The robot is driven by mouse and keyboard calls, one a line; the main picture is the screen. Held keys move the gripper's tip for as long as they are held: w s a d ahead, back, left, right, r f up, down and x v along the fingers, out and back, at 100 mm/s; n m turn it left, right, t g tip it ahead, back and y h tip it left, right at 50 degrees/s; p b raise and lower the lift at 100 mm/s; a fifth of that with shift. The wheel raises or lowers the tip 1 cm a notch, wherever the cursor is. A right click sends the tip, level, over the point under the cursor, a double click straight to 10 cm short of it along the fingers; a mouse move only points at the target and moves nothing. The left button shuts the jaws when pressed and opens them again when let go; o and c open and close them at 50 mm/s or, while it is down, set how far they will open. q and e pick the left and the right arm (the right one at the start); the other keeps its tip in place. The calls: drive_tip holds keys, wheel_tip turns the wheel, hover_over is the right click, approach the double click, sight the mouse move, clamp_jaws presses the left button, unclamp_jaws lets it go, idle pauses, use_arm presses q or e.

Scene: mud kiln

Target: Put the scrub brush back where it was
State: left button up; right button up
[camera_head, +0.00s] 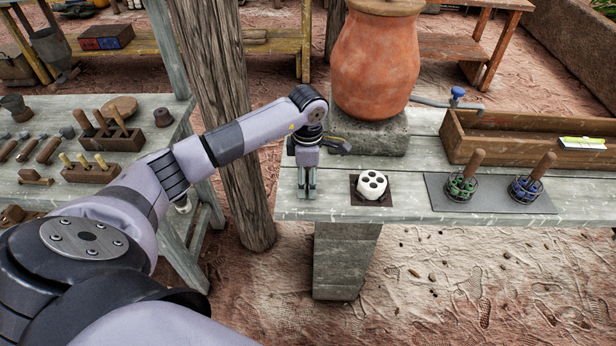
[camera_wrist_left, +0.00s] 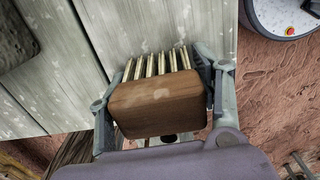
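The scrub brush, a brown wooden block (camera_wrist_left: 158,105) with a row of pale bristles, sits between the fingers of my left gripper in the left wrist view. The fingers press at both of its ends. In the head view my left gripper (camera_head: 307,190) points down at the left end of the grey plank table (camera_head: 410,205); I cannot make out the brush there. The wrist view shows the bristle side towards the planks (camera_wrist_left: 150,30); I cannot tell whether it touches them. My right gripper is not in view.
A white block with black spots (camera_head: 372,184) sits on a dark square just right of my gripper. Behind stands a clay jar (camera_head: 375,60) on a stone block (camera_head: 368,130). Further right are a grey mat (camera_head: 435,190) with two wire holders and a wooden trough (camera_head: 470,150).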

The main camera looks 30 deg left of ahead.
use_arm(q)
drive_tip(key=shift+o, duration=1.3)
drive_tip(key=shift+r, duration=0.1)
drive_tip(key=shift+r, duration=0.25)
wheel_tip(320, 180, up, 12)
drive_tip(key=shift+f+b, duration=0.15)
drive_tip(key=shift+b, duration=0.6)
